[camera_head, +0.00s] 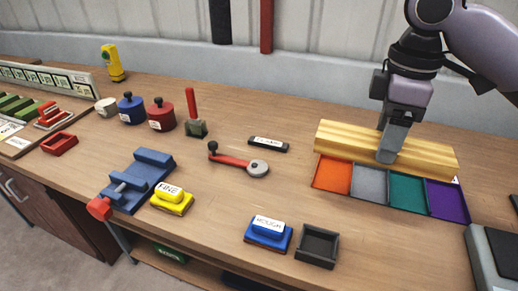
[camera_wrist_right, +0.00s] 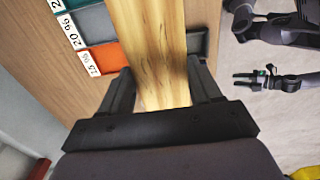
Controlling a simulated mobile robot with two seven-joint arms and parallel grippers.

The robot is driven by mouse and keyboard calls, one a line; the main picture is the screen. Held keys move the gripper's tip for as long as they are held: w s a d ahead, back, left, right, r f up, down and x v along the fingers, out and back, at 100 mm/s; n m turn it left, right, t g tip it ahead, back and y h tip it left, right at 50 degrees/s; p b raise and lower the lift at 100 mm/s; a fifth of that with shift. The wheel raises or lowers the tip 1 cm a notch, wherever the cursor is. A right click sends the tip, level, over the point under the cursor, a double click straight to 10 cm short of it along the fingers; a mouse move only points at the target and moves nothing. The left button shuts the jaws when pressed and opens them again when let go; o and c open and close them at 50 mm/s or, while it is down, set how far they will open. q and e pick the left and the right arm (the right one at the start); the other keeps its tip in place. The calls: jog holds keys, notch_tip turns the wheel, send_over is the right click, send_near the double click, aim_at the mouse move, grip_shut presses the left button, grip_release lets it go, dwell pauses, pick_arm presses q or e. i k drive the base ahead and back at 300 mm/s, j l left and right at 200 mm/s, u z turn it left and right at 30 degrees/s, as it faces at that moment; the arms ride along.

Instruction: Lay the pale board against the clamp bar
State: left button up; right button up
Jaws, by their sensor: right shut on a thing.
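The pale board (camera_head: 335,138) is a long, yellowish wooden piece with visible grain. It is at the right of the bench, just behind and partly over a row of coloured compartments; I cannot tell whether it touches them. My right gripper (camera_head: 388,155) is shut on it near its middle. In the right wrist view the board (camera_wrist_right: 152,45) runs between the two fingers (camera_wrist_right: 158,90). A blue clamp (camera_head: 140,180) with bars and a red knob (camera_head: 99,208) sits at the bench's front left, its bed empty. My left gripper is not in the head view.
The coloured compartments (camera_head: 333,175) lie below the board. A red lever tool (camera_head: 235,162), a black labelled block (camera_head: 268,144), a yellow block (camera_head: 172,201), a blue block (camera_head: 268,236) and a dark tray (camera_head: 318,246) stand between board and clamp. Bench (camera_head: 225,215) is bare around them.

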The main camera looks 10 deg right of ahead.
aim_at(263, 156)
jog(key=i+j+z, duration=0.1)
jog(key=i+j, duration=0.15)
jog(key=i+j+z, duration=0.1)
jog(key=j, duration=0.3)
jog(key=i+j+z, duration=0.1)
jog(key=i+j, duration=0.2)
jog(key=i+j+z, duration=0.15)
jog(key=j, duration=0.25)
jog(key=i, duration=0.05)
